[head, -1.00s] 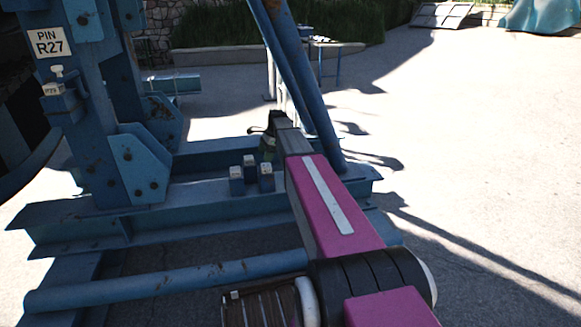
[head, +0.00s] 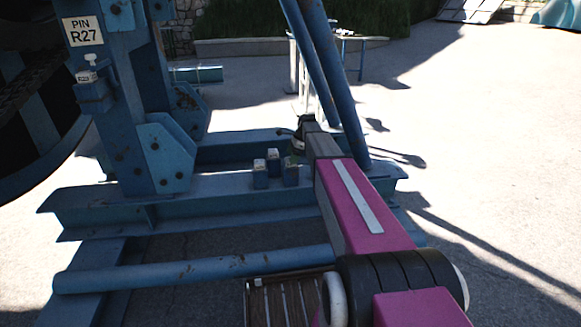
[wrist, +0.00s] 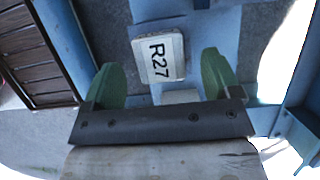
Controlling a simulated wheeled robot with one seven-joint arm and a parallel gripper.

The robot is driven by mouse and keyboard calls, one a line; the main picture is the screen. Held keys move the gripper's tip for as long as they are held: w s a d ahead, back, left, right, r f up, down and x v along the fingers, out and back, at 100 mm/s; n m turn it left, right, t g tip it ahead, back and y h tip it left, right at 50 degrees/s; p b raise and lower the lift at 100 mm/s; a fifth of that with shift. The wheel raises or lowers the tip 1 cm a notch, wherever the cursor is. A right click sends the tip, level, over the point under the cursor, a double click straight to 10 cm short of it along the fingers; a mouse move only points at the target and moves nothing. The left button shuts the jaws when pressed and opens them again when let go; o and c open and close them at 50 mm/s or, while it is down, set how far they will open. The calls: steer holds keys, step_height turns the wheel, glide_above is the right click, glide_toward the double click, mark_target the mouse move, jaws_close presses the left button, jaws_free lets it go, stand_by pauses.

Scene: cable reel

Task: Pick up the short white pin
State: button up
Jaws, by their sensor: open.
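A small white pin with a flat head (head: 89,61) stands upright in a blue bracket on the upright post, under the PIN R27 sign, in the head view. My gripper (head: 292,146) is far to its right and lower, close behind several short blue blocks with pale tops (head: 260,168) on the frame's beam. In the wrist view my gripper (wrist: 168,78) is open, its two green fingers apart and nothing clearly held. A white plate marked R27 (wrist: 158,58) shows between and beyond the fingertips. A second pale piece (wrist: 180,97) below it is partly hidden by my gripper's mount.
The PIN R27 sign (head: 82,31) is on the blue post. Slanted blue struts (head: 335,85) rise just beyond my arm. A blue tube (head: 190,270) lies across the front. A slatted brown panel (wrist: 30,50) shows in the wrist view. Open pavement (head: 490,150) lies to the right.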

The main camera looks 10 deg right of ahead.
steer(key=x, duration=0.2)
steer(key=shift+a+f, duration=0.1)
steer(key=shift+f, duration=0.3)
steer(key=c, duration=1.3)
steer(key=shift+r, duration=0.15)
step_height(320, 180, up, 10)
steer(key=shift+f, duration=0.1)
steer(key=shift+r, duration=0.7)
steer(key=shift+s, duration=0.15)
